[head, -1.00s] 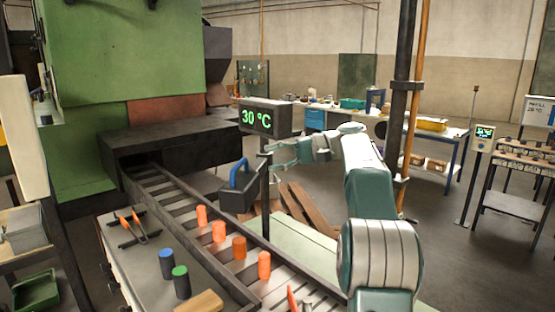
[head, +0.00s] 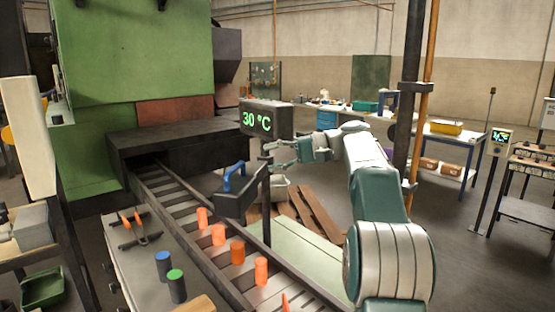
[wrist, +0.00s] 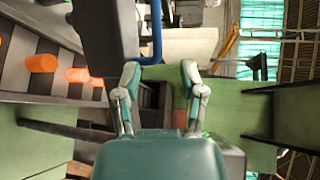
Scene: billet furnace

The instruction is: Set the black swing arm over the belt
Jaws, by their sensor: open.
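The black swing arm (head: 236,204) is a dark box-like arm with a blue handle (head: 228,180), joined to a thin black post beside the belt (head: 183,209). In the head view it overlaps the belt's right edge; I cannot tell how far it reaches over. My gripper (head: 270,152) is open and empty, beyond the post and below the 30 °C display. In the wrist view the fingers of my gripper (wrist: 160,72) are spread, with the blue handle (wrist: 157,35) just ahead of the gap and the dark arm (wrist: 104,35) ahead of the left finger. Contact is not visible.
Several orange billets (head: 237,252) stand along the belt. The 30 °C display (head: 264,119) is close to my gripper. A blue-topped cylinder (head: 163,266) and a green-topped one (head: 177,285) stand on the near bench. A wooden pallet (head: 316,212) lies beyond the belt.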

